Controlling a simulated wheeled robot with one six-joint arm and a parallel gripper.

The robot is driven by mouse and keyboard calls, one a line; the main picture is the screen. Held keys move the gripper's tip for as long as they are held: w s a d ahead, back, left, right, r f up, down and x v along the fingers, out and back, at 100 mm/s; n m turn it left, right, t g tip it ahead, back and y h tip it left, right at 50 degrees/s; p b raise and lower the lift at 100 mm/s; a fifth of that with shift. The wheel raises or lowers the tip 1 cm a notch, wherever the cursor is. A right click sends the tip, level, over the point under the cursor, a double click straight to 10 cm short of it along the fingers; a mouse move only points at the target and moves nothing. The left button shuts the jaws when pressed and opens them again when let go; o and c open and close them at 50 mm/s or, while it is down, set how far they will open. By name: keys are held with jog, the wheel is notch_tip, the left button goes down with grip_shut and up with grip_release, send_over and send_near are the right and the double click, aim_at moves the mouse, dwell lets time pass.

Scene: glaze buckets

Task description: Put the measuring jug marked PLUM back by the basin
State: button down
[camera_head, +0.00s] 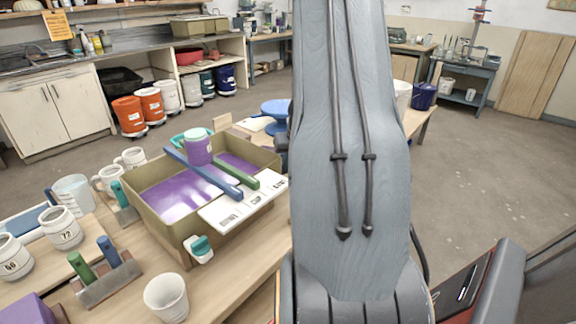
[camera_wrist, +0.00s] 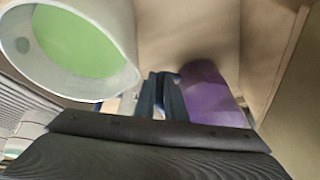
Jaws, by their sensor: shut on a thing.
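My gripper (camera_wrist: 160,92) shows in the wrist view, its dark fingers close together beside a white vessel (camera_wrist: 128,78) with green inside, which fills the upper left. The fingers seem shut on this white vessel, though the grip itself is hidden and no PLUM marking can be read. In the head view my arm hides the gripper. An olive basin (camera_head: 168,226) with purple liquid stands on the table. A purple container (camera_head: 199,150) with a pale green top is seen at the basin, and a purple object (camera_wrist: 208,98) shows right of the fingers in the wrist view.
A blue-handled tool (camera_head: 203,174) and a green one lie across the basin, near a white labelled board (camera_head: 240,205). Numbered mugs (camera_head: 62,228), a translucent jug (camera_head: 73,190), a tool holder (camera_head: 108,283) and a white cup (camera_head: 167,299) crowd the table's left and front. Floor at right is clear.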

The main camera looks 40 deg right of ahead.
jog(key=shift+f, duration=0.15)
jog(key=c, duration=1.8)
grip_release()
jog(key=shift+s+r, duration=0.1)
jog(key=shift+r, duration=0.35)
jog(key=b+v, duration=0.1)
jog(key=v, duration=1)
jog(key=shift+s+r, duration=0.15)
jog(key=shift+r, duration=0.05)
jog(key=shift+r, duration=0.1)
